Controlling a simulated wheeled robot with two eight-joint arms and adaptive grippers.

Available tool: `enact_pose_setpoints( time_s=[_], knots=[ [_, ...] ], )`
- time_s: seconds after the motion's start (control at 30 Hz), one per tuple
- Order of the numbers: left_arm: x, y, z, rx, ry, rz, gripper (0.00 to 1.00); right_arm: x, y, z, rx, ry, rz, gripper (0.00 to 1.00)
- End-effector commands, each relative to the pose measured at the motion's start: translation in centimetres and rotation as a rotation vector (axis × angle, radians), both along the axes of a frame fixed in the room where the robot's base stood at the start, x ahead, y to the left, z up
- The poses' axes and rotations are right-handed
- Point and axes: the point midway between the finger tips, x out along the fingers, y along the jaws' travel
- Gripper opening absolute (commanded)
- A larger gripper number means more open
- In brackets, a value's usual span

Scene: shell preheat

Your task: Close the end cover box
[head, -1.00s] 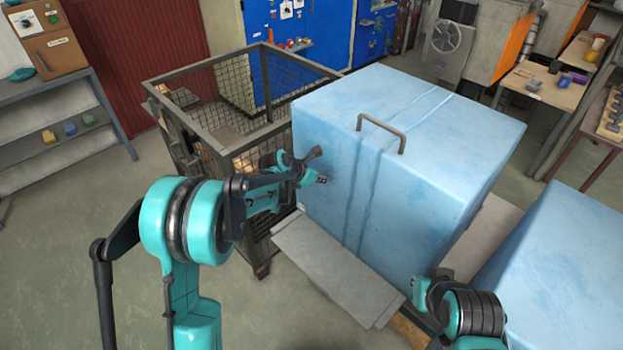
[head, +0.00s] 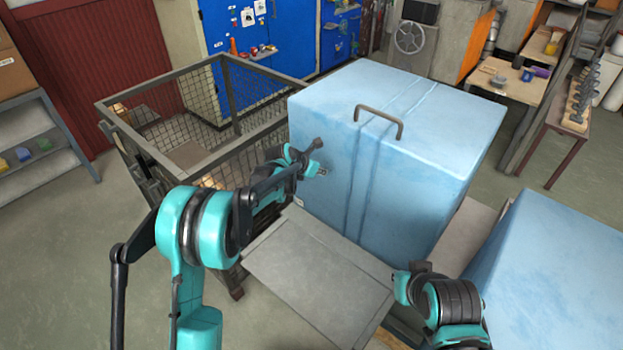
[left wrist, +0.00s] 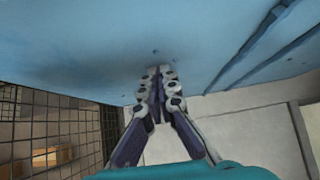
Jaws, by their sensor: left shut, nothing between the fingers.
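The end cover box, a large light-blue box (head: 325,125) with a brown handle (head: 378,120) on top, stands in the middle of the head view. A grey base plate (head: 318,270) shows below its near face. My left gripper (head: 322,172) is shut and empty at the left part of that face, its tips at or against it. In the left wrist view the closed fingers (left wrist: 158,82) point at the blue surface (left wrist: 120,40); whether they touch is hard to tell. My right arm shows at lower right; its fingers are not visible.
A second light-blue box (head: 560,265) stands at the lower right, with a gap between the two. A wire-mesh cage (head: 165,150) stands close to the left of the box. Open floor (head: 70,265) lies at the left.

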Motion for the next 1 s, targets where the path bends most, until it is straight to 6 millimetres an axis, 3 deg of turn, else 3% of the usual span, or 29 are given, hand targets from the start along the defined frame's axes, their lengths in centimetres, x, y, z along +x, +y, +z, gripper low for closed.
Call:
enact_pose_setpoints(
  time_s=[0.1, 0.33, 1.0],
  knots=[
    [2.1, -1.7, 0.2, -0.003, -0.004, 0.0, 0.0, 0.0, 0.0, 0.2, 0.0, 0.0, 0.0, 0.0],
    [4.0, -3.2, 0.1, -0.001, -0.003, -0.001, 0.0, 0.0, 0.0, 0.4, 0.0, 0.0, 0.0, 0.0],
    [4.0, -3.3, 0.9, -0.005, -0.006, 0.002, 0.0, 0.0, 0.0, 0.4, 0.0, 0.0, 0.0, 0.0]
  ],
)
